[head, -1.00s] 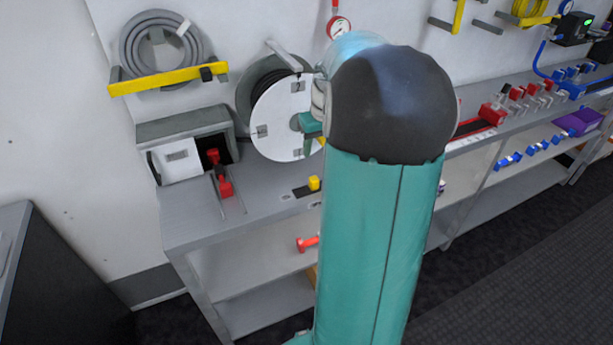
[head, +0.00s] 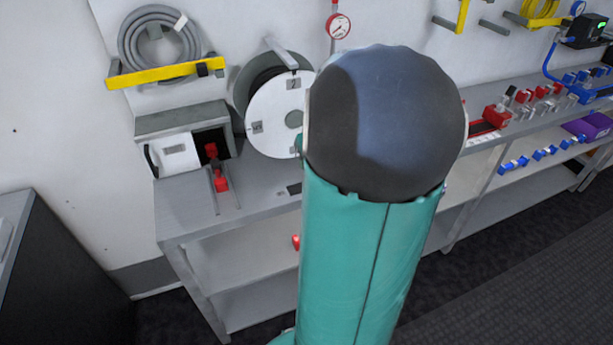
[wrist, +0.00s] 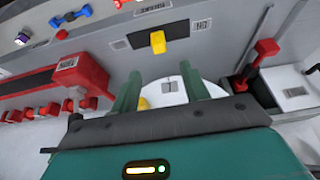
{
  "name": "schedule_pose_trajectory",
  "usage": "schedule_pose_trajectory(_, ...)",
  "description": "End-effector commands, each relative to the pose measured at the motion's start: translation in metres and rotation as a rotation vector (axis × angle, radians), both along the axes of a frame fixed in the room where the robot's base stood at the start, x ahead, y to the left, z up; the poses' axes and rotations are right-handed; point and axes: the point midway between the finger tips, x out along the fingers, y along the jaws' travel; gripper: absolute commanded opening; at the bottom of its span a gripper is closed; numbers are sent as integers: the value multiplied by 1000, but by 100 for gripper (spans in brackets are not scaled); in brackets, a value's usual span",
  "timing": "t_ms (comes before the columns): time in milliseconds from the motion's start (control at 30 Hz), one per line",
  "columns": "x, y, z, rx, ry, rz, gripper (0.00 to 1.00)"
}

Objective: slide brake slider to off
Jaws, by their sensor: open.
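The brake slider has a yellow knob (wrist: 158,42) on a dark track (wrist: 178,31) in the grey bench top. The knob is near the middle of the track in the wrist view. A label (wrist: 202,25) at the right end seems to read ON upside down; the small label at the left end is unreadable. My gripper (wrist: 161,90) is open and empty, its two green fingers apart below the knob in the picture and not touching it. In the head view my arm hides the knob and my fingers; only a dark bit of the track (head: 294,188) shows.
The white-faced hose reel (head: 272,125) stands behind the bench top, and its disc shows between my fingers (wrist: 168,92). A red lever (head: 220,180) stands in a slot to the left, beside a grey box (head: 183,122). A red block (wrist: 80,75) is left in the wrist view.

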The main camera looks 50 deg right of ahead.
Motion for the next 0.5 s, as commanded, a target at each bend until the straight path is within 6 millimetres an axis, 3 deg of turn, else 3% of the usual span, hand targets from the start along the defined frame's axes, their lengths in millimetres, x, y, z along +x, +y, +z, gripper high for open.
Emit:
schedule_pose_trajectory(100, 7, -5, -24, 6, 1, 0, 45)
schedule_pose_trajectory(500, 32, -19, -89, 2, 1, 4, 45)
